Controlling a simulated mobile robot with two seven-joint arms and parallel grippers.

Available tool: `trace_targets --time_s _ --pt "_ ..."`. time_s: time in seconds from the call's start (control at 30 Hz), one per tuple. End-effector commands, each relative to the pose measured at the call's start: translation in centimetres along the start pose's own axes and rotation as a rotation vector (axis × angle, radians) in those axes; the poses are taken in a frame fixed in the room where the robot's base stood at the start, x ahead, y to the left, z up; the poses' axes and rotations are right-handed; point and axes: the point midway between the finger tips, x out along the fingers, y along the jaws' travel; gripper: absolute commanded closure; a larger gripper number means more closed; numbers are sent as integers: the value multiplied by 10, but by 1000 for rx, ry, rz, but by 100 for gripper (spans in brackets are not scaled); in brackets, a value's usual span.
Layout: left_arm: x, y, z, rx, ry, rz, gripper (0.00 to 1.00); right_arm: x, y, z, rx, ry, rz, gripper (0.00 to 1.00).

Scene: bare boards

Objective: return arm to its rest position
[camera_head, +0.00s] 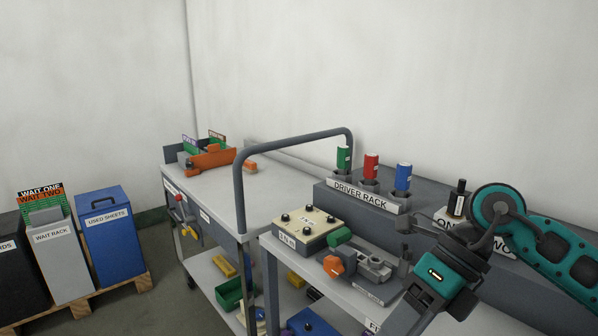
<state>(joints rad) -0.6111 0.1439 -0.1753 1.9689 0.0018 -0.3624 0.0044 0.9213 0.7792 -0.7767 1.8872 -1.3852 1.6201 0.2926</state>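My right arm (555,255), teal and dark grey, comes in from the right. It bends at a round teal joint (495,208) and runs down to a teal part with a small light (440,275) over the front bench. Dark grey parts at the arm's end overlap the bench fixtures, and I cannot make out fingertips or anything held. My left arm and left gripper are not in view.
Near the arm are the driver rack (365,197) with green, red and blue handles, a cream box with black knobs (307,229) and a grey clamp-like fixture (370,266). A grey rail (240,190) rises further left. A cart (215,185) and bins (110,232) stand left.

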Motion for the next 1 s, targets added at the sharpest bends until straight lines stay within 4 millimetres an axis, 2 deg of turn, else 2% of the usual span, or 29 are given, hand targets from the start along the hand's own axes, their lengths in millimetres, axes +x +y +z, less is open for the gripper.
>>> trace_targets --time_s 0.03,0.1,0.2,0.3,0.4,0.47,0.53,0.67,0.77,0.83,0.9,1.0 --pt "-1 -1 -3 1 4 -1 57 16 19 5 2 -35 127 39" --pt "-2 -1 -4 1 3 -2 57 31 46 14 21 -109 317 39" --pt "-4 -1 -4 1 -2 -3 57 40 81 30 96 -239 597 39" --pt "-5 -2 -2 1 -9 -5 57 35 100 47 226 -384 857 39" --pt "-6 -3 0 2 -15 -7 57 25 100 63 410 -538 1087 39" --pt "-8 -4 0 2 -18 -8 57 19 89 70 545 -635 1207 39" --pt "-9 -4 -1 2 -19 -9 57 15 68 74 725 -746 1327 39" --pt "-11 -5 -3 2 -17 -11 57 25 10 66 1118 -943 1486 39" --pt "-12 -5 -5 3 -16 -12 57 50 -42 40 1467 -1076 1541 39" --pt "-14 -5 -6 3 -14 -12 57 78 -76 11 1733 -1153 1542 39" --pt "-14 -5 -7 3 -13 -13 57 108 -101 -23 1984 -1209 1511 39" --pt "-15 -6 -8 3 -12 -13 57 146 -122 -70 2284 -1250 1442 39"
